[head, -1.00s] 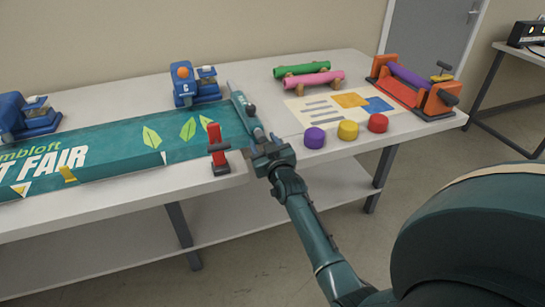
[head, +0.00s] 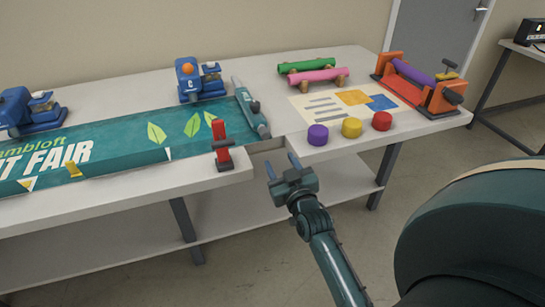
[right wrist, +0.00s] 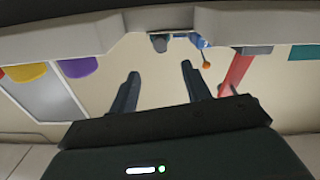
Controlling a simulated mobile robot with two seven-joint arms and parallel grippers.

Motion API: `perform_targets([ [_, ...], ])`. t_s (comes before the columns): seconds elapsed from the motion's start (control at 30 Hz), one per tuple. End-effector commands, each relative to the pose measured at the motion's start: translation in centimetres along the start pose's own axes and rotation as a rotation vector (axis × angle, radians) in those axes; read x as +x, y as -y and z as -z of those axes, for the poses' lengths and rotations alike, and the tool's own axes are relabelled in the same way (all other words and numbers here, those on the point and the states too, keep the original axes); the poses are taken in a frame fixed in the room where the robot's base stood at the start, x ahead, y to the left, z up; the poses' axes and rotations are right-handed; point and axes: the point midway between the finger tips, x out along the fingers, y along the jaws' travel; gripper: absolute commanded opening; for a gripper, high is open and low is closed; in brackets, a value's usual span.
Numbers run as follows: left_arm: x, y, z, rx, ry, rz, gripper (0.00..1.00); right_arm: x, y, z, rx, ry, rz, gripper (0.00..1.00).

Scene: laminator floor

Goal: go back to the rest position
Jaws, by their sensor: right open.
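My right gripper (head: 282,168) is open and empty in the head view. It is just off the front edge of the table (head: 215,183), by a notch in that edge. Its two fingers also show apart in the right wrist view (right wrist: 160,85), with nothing between them. My left gripper is in neither view.
A teal banner (head: 105,160) lies on the table, with a teal bar-shaped tool (head: 251,108) at its right end and a red clamp (head: 222,147) at the front edge. Purple (head: 318,135), yellow (head: 352,128) and red (head: 382,121) round pieces stand right of the notch. Below is a shelf (head: 240,213).

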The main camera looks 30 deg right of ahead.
Motion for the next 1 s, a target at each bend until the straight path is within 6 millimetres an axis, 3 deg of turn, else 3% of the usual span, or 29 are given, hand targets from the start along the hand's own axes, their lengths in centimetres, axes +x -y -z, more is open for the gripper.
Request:
perform_targets([
  [0.23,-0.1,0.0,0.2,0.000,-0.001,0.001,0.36,-0.2,0.2,0.0,-0.002,0.006,0.008,0.48],
  [0.33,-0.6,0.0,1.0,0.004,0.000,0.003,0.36,-1.8,1.8,-0.4,-0.013,0.051,0.068,0.48],
  [0.47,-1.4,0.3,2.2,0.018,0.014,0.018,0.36,-7.2,6.2,-1.8,-0.022,0.186,0.230,0.48],
  [0.5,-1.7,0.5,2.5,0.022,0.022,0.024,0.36,-9.4,7.8,-2.4,-0.020,0.237,0.285,0.48],
  [0.7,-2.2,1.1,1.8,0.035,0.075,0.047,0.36,-19.5,13.0,-4.1,0.007,0.454,0.485,0.48],
  [0.83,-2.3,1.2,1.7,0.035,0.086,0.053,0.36,-23.3,14.5,-4.5,0.022,0.533,0.545,0.48],
  [1.0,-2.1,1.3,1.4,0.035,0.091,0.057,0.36,-24.5,15.0,-4.7,0.029,0.557,0.563,0.48],
])
